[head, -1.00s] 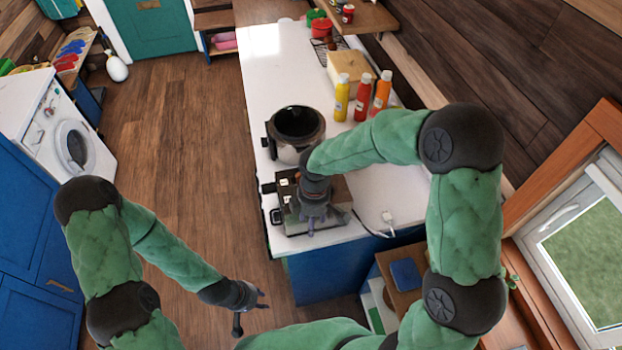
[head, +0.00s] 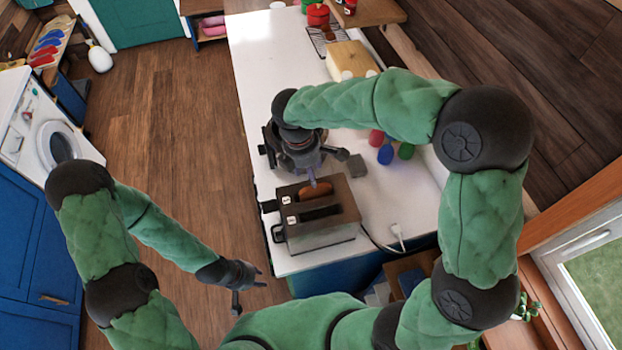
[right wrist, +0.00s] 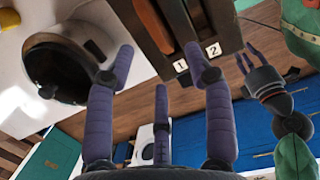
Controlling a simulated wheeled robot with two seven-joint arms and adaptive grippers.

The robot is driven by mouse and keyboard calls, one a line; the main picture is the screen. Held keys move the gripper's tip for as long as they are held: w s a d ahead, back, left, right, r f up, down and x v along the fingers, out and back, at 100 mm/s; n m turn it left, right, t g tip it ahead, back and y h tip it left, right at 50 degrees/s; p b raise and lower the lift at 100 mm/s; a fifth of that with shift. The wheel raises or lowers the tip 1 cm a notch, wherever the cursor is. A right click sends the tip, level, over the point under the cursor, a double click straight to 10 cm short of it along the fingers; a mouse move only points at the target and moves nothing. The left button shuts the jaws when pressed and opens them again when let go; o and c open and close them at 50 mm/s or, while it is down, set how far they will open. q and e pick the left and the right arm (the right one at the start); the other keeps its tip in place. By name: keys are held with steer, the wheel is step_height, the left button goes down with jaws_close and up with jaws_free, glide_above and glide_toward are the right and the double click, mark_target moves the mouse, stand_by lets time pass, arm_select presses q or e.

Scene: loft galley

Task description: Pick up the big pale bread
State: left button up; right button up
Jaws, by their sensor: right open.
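A dark toaster (head: 335,235) with a grey side stands at the near end of the white counter. A brown-orange slice of bread (head: 316,191) shows in its far slot; the nearer slot looks dark. A large pale yellow block (head: 350,60), perhaps a loaf, lies farther back on the counter; I cannot tell which is the big pale bread. My right gripper (head: 322,168) is open and empty, above and just behind the toaster. My left gripper (head: 248,290) hangs open beside the counter over the floor.
A round dark pot (head: 268,147) stands just behind the toaster, partly under my right gripper. Red, blue (head: 386,154) and green items stand to the right. A white plug (head: 397,232) and cord lie on the counter. The counter's left part behind the pot is clear.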

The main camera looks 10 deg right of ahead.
mark_target(315, 195)
steer(key=shift+w+d+f, duration=0.1)
steer(key=shift+w+f, duration=0.55)
steer(key=f, duration=0.4)
steer(key=shift+s+d, duration=0.35)
steer(key=shift+s, duration=0.05)
steer(key=shift+w+d+f, duration=0.1)
steer(key=shift+w+f, duration=0.15)
steer(key=shift+f, duration=0.2)
steer(key=shift+w+d+f, duration=0.1)
steer(key=shift+d+f, duration=0.15)
steer(key=shift+f, duration=0.85)
steer(key=shift+w+d+f, duration=0.1)
steer(key=shift+d+f, duration=0.1)
steer(key=shift+f, duration=0.9)
steer(key=shift+f, duration=0.1)
jaws_close()
